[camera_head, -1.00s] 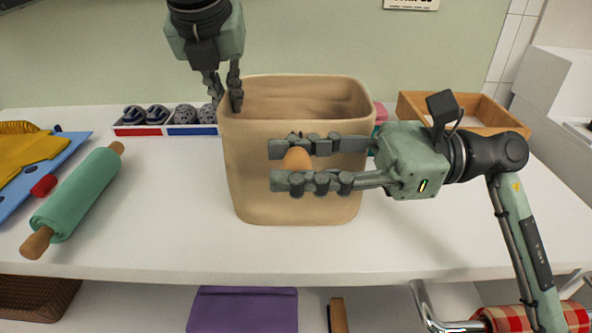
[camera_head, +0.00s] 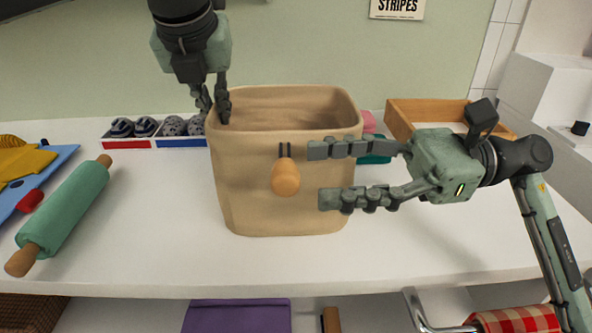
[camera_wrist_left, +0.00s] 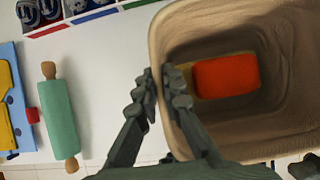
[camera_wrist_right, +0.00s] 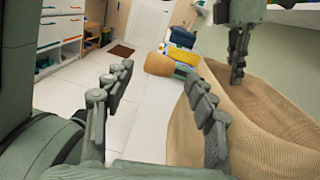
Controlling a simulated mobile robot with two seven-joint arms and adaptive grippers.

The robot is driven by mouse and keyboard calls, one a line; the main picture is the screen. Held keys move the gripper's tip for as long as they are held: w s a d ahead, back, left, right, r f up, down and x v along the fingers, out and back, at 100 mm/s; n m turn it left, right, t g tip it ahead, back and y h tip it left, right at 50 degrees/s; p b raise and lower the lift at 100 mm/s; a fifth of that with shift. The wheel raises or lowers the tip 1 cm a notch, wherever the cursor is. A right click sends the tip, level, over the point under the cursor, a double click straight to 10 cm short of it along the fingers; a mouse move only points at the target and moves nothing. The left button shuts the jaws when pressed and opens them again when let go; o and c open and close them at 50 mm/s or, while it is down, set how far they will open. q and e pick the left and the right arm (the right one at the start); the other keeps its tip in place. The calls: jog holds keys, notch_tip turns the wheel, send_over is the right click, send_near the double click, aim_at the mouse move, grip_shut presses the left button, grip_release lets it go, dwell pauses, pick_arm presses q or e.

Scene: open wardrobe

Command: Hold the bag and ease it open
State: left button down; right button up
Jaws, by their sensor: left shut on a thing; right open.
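The tan bag (camera_head: 240,205) stands upright on the white tabletop with its top open. An orange-brown toggle (camera_head: 286,178) hangs on its front from two dark cords. In the left wrist view, a red block (camera_wrist_left: 226,76) with a yellow part lies inside the bag. My left gripper (camera_head: 214,118) is shut on the bag's left rim; in the left wrist view one finger is inside and one outside. My right gripper (camera_head: 313,174) is open and empty, in front of the bag's right half, its fingertips just right of the toggle. The bag (camera_wrist_right: 250,120) is right of those fingers in the right wrist view.
A green rolling pin (camera_head: 66,211) lies left of the bag. A compartment tray (camera_head: 126,144) with dark rolled items stands behind left. A wooden box (camera_head: 425,112) stands behind right. Tabletop directly left of the bag is clear.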

aim_at(285, 176)
jog(key=d, duration=0.6)
jog(key=shift+w+d, duration=0.15)
jog(key=shift+w, duration=0.1)
jog(key=shift+s, duration=0.1)
jog(key=c, duration=0.4)
jog(key=shift+s+d+m, duration=0.15)
jog(key=shift+m, duration=0.45)
jog(key=shift+c, duration=1)
jog(key=s+m, duration=0.1)
jog(key=m, duration=0.1)
jog(key=s+m, duration=0.1)
jog(key=m, duration=0.1)
jog(key=d+m, duration=0.1)
jog(key=m, duration=0.1)
jog(key=shift+s+d+f+m+t, duration=0.1)
jog(key=shift+s+f+m+t, duration=0.05)
jog(key=shift+s+m+t, duration=0.2)
grip_shut()
jog(key=s+m+t, duration=0.1)
jog(key=s+m, duration=0.5)
jog(key=m, duration=0.7)
jog(key=w+a, duration=0.4)
jog(key=a, duration=0.6)
jog(key=shift+w+a, duration=0.15)
jog(key=shift+w, duration=0.2)
